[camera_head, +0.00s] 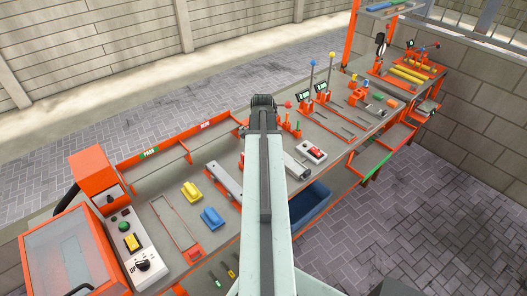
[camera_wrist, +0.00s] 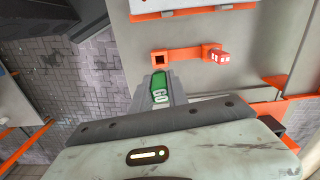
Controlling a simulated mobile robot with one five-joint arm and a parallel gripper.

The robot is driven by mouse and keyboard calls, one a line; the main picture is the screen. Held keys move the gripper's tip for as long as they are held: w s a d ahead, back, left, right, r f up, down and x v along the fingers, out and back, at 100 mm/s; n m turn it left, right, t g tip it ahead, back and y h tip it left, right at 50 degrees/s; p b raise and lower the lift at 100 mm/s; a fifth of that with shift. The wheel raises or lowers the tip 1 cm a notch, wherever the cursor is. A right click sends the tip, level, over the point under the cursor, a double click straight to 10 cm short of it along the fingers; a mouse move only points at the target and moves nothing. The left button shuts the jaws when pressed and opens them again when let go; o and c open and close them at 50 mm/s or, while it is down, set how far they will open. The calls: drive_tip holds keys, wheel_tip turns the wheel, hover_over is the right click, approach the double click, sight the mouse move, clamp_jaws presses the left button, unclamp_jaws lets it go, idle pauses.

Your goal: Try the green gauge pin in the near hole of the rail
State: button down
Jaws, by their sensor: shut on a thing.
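My gripper (camera_wrist: 161,76) is shut on the green gauge pin (camera_wrist: 159,94), whose green face reads "GO" in the wrist view. Just beyond the fingertips is an orange holder (camera_wrist: 187,53) with an empty square socket at its left end. A red-marked piece (camera_wrist: 221,57) sits at the holder's right end. In the head view my arm hides my gripper's fingers and the pin. A grey bar (camera_head: 225,181) lies on the bench left of my arm, and a grey piece (camera_head: 296,167) shows to its right. I cannot tell which is the rail, and no near hole is visible.
The bench holds a yellow block (camera_head: 191,192), a blue block (camera_head: 212,218) and a control panel (camera_head: 128,243) at left. A blue bin (camera_head: 309,204) is right of my arm. Ball-topped levers (camera_head: 329,72) stand at the back. Paved floor lies beyond the bench.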

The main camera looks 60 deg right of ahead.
drive_tip(key=shift+f, duration=0.1)
wheel_tip(320, 180, down, 7)
drive_tip(key=b, duration=0.6)
drive_tip(key=shift+r+b, duration=0.2)
drive_tip(key=shift+b, duration=0.1)
drive_tip(key=shift+f+b, duration=2)
idle(1.3)
idle(1.0)
drive_tip(key=c, duration=1.2)
unclamp_jaws()
wheel_tip(320, 180, up, 8)
drive_tip(key=p, duration=0.8)
drive_tip(key=shift+f, duration=0.1)
